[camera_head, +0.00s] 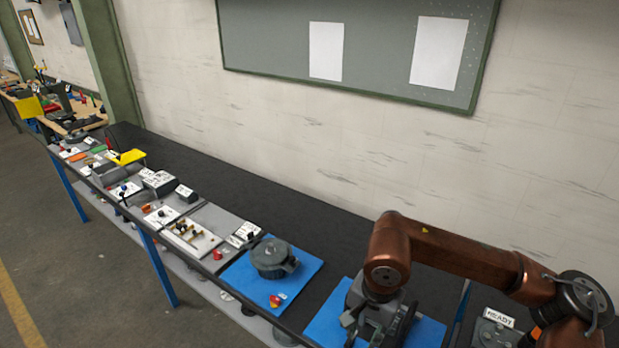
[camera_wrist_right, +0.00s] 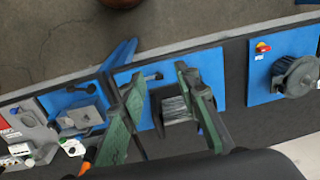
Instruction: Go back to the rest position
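My right gripper (camera_head: 374,322) is near the bottom edge of the head view, over a blue mat (camera_head: 428,333) on the long dark bench. In the right wrist view its two green-padded fingers (camera_wrist_right: 160,78) are apart, with nothing held between them. A dark grey block-like part (camera_wrist_right: 175,108) shows beyond the fingers on the blue mat; I cannot tell how far below it is. My right arm (camera_head: 455,252) reaches in from the right and bends down to the gripper. My left gripper is in neither view.
A round grey housing (camera_head: 272,258) and a red knob (camera_head: 274,301) are on another blue mat (camera_head: 312,264). A box labelled READY (camera_head: 498,317) is at lower right, close to my arm. Switch panels line the bench leftward. A wall with a board (camera_head: 380,60) stands behind.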

